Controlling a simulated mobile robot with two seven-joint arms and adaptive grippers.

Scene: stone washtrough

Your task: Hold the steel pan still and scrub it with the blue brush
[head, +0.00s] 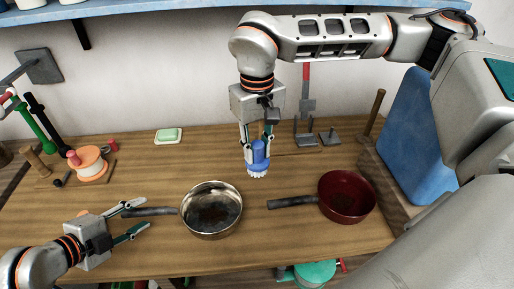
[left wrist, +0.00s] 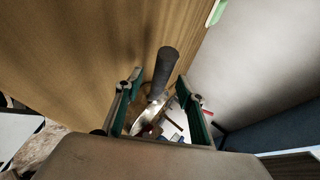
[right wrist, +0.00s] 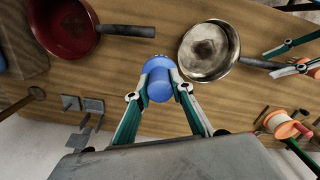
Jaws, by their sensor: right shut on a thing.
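The steel pan (head: 211,209) stands on the wooden table with a dark stain inside and its dark handle (head: 150,211) pointing left. My left gripper (head: 139,217) is open around the end of the handle, its fingers apart from it; the handle also shows between the fingers in the left wrist view (left wrist: 167,65). My right gripper (head: 257,145) is shut on the blue brush (head: 258,157) and holds it bristles down above the table, behind and right of the steel pan. The brush also shows in the right wrist view (right wrist: 159,82).
A dark red pan (head: 346,196) stands to the right, its handle pointing towards the steel pan. A green soap on a dish (head: 168,135) lies at the back. An orange spool (head: 89,163) is at the left, a blue board (head: 415,125) at the right.

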